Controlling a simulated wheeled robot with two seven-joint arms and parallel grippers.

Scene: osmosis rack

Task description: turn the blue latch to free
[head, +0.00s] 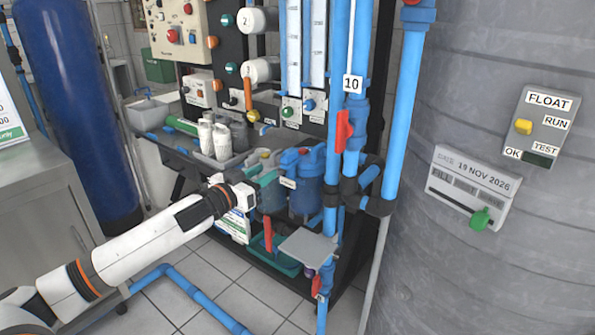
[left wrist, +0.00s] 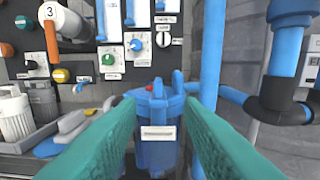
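A blue filter housing (head: 305,190) with a blue cap and a small white label stands on the lower rack in the head view. It also shows straight ahead in the left wrist view (left wrist: 156,155). Blue raised parts (left wrist: 158,90) stand on its cap; I cannot tell for sure which is the blue latch. My left gripper (left wrist: 160,108) has its two teal fingers spread wide, with the housing beyond and between them and nothing held. In the head view the left gripper (head: 262,182) is just left of the housing, its fingers hard to separate from teal parts behind. My right gripper is out of view.
Blue pipes with a red valve handle (head: 344,130) rise right of the housing. A grey plate (head: 308,247) juts out below. A panel with a blue knob (left wrist: 136,43) and a green knob (left wrist: 108,59) is behind. A large grey tank (head: 480,80) stands right.

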